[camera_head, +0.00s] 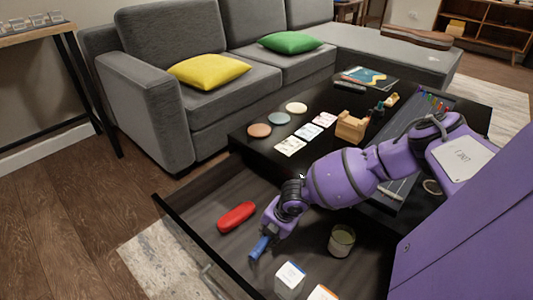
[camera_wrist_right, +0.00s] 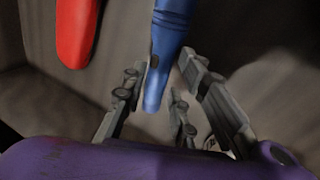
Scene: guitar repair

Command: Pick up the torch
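The torch looks to be the blue, rod-shaped object (camera_head: 260,247) in the open drawer (camera_head: 205,195). In the right wrist view the blue torch (camera_wrist_right: 169,35) points toward the gripper, its narrow end between the fingers. My right gripper (camera_head: 269,232) is low in the drawer at the torch and hides part of it in the head view. In the right wrist view the right gripper (camera_wrist_right: 163,75) is open, with its fingers on either side of the torch and gaps showing. My left gripper is not in view.
A red elongated object (camera_head: 237,216) lies left of the torch. A jar (camera_head: 341,240) and small boxes (camera_head: 289,279) are to the right and front. The black table (camera_head: 262,150) behind holds coasters, cards and a wooden holder (camera_head: 351,126).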

